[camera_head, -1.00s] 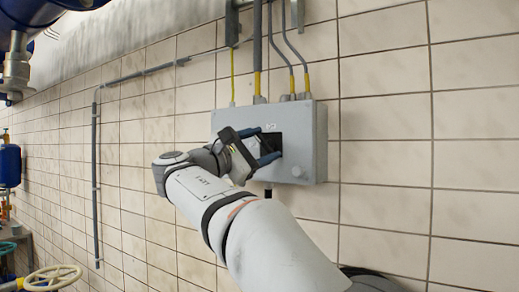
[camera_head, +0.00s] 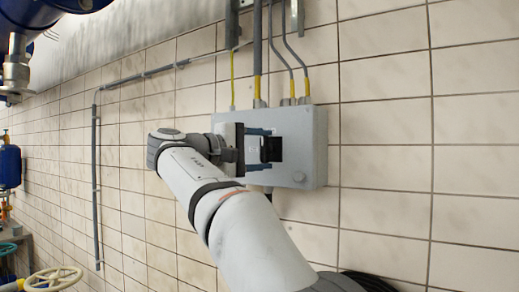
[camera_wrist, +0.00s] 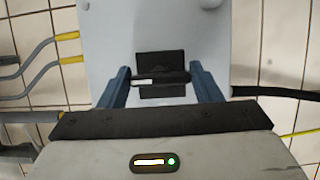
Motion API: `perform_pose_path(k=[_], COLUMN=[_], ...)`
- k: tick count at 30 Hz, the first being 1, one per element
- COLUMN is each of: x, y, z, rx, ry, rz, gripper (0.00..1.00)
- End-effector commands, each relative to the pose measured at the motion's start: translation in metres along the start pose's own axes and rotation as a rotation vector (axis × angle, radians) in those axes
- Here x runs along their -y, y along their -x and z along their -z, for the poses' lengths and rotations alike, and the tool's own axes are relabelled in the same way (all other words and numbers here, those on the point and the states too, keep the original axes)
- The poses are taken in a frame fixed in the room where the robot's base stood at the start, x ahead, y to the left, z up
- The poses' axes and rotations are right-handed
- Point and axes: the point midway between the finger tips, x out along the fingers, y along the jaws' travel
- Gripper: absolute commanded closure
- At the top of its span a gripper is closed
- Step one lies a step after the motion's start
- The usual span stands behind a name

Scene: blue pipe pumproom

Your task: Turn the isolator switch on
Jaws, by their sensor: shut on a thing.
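The isolator switch is a black rotary handle (camera_head: 272,149) on a dark square plate on the front of a grey wall box (camera_head: 306,140). My gripper (camera_head: 267,149) is at the front of the box, its blue fingers one above the other, shut on the handle. In the wrist view, the handle (camera_wrist: 160,78) lies crosswise between the two blue fingers (camera_wrist: 160,82), with a small white mark at its left part. The handle stands about upright in the head view. The left part of the box is partly hidden by my gripper.
Several grey conduits with yellow ends (camera_head: 258,90) enter the box from above. The tiled wall (camera_head: 400,150) to the right is clear. A handwheel (camera_head: 53,279) and blue equipment stand at far left.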

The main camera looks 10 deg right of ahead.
Motion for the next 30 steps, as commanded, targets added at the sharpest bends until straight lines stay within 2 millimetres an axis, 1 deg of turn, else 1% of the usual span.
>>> perform_pose_path(k=[17,18,25,30], x=[0.0010,0.0010,0.0006,0.0004], y=[0.0000,0.0000,-0.0001,-0.0001], z=[0.0003,0.0002,0.0002,0.0001], rx=[0.000,0.000,0.000,0.000], ry=[-0.028,-0.028,-0.027,-0.026], rz=[0.013,0.013,0.012,0.012], gripper=[0.65,0.39,0.21,0.20])
